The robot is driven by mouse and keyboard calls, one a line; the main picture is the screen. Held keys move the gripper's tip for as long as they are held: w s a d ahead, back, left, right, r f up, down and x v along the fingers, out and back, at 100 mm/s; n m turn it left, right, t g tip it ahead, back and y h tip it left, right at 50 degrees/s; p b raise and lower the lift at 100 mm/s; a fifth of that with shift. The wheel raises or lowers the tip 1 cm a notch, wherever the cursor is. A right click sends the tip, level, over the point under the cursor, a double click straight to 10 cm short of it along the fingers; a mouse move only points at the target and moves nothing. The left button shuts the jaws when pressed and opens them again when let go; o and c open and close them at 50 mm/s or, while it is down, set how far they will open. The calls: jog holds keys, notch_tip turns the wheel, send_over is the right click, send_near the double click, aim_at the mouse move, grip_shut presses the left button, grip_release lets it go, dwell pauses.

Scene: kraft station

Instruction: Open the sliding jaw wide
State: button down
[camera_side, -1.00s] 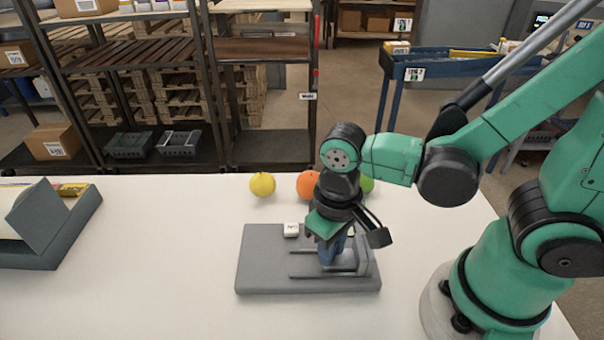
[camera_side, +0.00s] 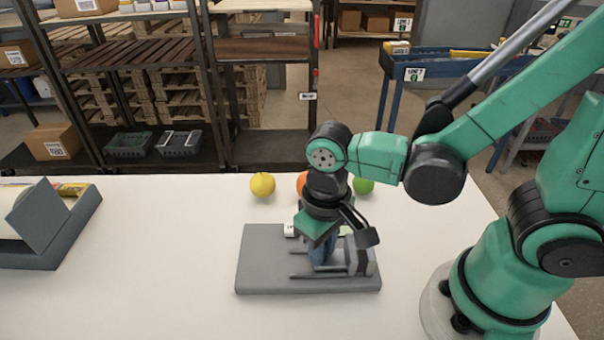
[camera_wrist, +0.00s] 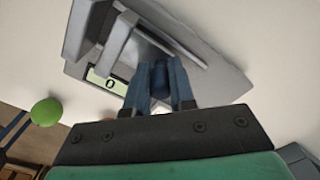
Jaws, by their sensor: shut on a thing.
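The grey fixture (camera_side: 262,262) lies flat on the white table, with rails and two upright grey jaw blocks near its right end. In the wrist view the two blocks, an outer one (camera_wrist: 85,28) and an inner one (camera_wrist: 117,42), stand close together. Which one slides is hard to tell. A pale green display (camera_wrist: 104,84) beside them appears to read 0. My gripper (camera_side: 320,257) points down over the rails, left of the blocks. Its blue fingers (camera_wrist: 160,88) are shut on a dark blue post (camera_wrist: 160,78). The post's base is hidden.
A yellow fruit (camera_side: 262,184), a partly hidden orange fruit (camera_side: 301,184) and a green fruit (camera_side: 363,186) lie behind the fixture. A grey holder (camera_side: 48,225) stands at the far left. The table between holder and fixture is clear.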

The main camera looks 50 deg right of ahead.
aim_at(266, 265)
jog(key=w+a, duration=0.5)
jog(key=shift+w+a, duration=0.4)
jog(key=c, duration=0.7)
grip_release()
jog(key=shift+r, duration=2.8)
jog(key=d+r+t, duration=0.1)
jog(key=d+t, duration=0.1)
jog(key=d, duration=0.2)
jog(key=d+r+t, duration=0.1)
jog(key=d+t, duration=0.1)
jog(key=d, duration=0.3)
jog(key=d+r+t, duration=0.2)
jog(key=d+t, duration=0.1)
jog(key=d, duration=0.2)
jog(key=shift+s+d, duration=0.25)
